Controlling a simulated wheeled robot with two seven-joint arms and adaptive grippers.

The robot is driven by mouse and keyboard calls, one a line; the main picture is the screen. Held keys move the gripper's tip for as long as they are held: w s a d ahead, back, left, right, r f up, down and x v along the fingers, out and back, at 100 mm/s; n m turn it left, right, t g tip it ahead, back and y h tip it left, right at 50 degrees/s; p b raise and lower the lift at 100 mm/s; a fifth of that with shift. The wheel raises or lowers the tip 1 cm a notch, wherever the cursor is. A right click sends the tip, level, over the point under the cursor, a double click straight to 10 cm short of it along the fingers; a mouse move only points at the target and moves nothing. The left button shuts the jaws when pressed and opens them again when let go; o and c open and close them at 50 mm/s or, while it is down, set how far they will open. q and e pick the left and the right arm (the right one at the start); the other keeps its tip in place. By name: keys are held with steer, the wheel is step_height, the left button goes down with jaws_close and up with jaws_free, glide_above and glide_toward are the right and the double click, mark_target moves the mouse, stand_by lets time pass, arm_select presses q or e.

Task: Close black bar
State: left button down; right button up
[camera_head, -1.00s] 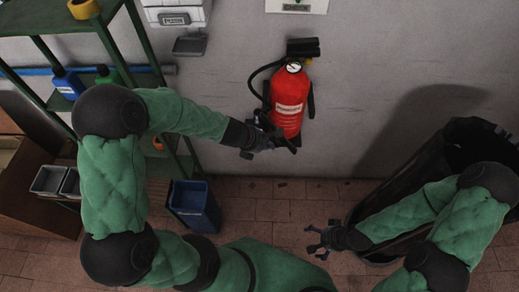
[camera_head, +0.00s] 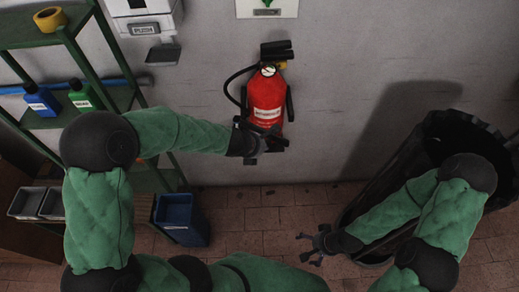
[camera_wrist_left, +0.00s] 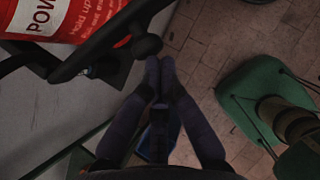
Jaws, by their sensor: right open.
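The red fire extinguisher (camera_head: 266,98) hangs upright on the grey wall in the head view. The black bar (camera_head: 276,139) shows at its lower front, partly hidden by my left gripper (camera_head: 267,147). In the left wrist view the bar (camera_wrist_left: 98,50) runs diagonally in front of the red body (camera_wrist_left: 85,18), with a rounded black knob near its end. My left gripper (camera_wrist_left: 160,62) has its fingertips together just below the knob, with nothing seen between them; contact is unclear. My right gripper (camera_head: 313,248) is open and empty above the floor, away from the extinguisher.
A black bin (camera_head: 432,136) stands at the right, beside my right arm. A green shelf (camera_head: 75,45) with bottles stands at the left, and a blue bin (camera_head: 178,218) is on the floor near it. The brick floor below the extinguisher is clear.

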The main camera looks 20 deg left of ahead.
mark_target(276, 138)
arm_select(q)
steer(key=shift+w+d+n+y+b, duration=0.65)
steer(key=shift+w+d+n, duration=0.2)
steer(key=shift+w+n, duration=0.15)
steer(key=w+n, duration=0.1)
steer(key=w+d+n+y, duration=0.1)
steer(key=w+n+y, duration=0.1)
steer(key=shift+w+d, duration=0.15)
steer(key=shift+d, duration=0.15)
steer(key=shift+w+d+n+y, duration=0.2)
steer(key=shift+w+n+y, duration=0.25)
steer(key=shift+w+n, duration=0.6)
steer(key=shift+w, duration=0.15)
